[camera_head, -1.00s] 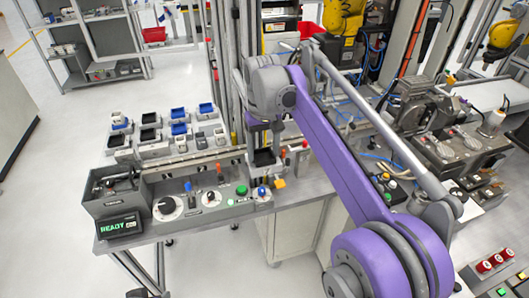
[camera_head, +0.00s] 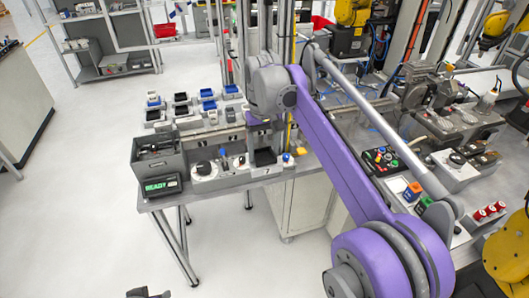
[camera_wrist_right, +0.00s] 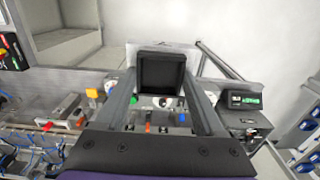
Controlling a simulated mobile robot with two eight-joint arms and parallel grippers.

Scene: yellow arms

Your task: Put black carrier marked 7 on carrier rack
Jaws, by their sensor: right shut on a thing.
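My right gripper (camera_head: 264,133) is shut on a black square carrier (camera_head: 264,157), held in front of the bench's near edge in the head view. A small 7 shows on its pale front. In the right wrist view the carrier (camera_wrist_right: 161,72) shows its open hollow between the two fingers. The carrier rack (camera_head: 190,121) is at the back left of the bench, with several black and blue carriers on pale bases. The held carrier is to its right and nearer me. A dark tip, probably my left gripper (camera_head: 148,293), just shows at the bottom edge; its jaws are unclear.
A grey bin (camera_head: 158,165) and a READY display (camera_head: 161,187) stand at the bench's left end. A button box (camera_head: 380,158) is at the right. Floor is clear at left front.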

